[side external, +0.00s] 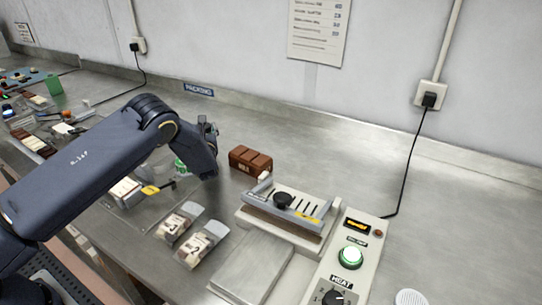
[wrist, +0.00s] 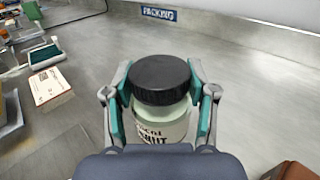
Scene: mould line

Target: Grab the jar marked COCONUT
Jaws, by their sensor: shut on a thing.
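The jar (wrist: 160,122) has a black lid and a pale body with a label. Only part of the label's lettering shows in the wrist view, ending in what looks like "NUT". My gripper (wrist: 161,100) is shut on the jar, with a teal-padded finger on each side of it. In the side external view my gripper (side external: 186,165) hangs over the bench left of the brown chocolate block, and the arm hides most of the jar there. I cannot tell whether the jar touches the bench.
A brown chocolate block (side external: 250,160) stands right of my gripper. A sealing machine (side external: 285,215) with a control box (side external: 345,260) is at the front right. Clear packs (side external: 203,240) lie in front. Cards and bars crowd the left. The bench behind, towards the wall, is clear.

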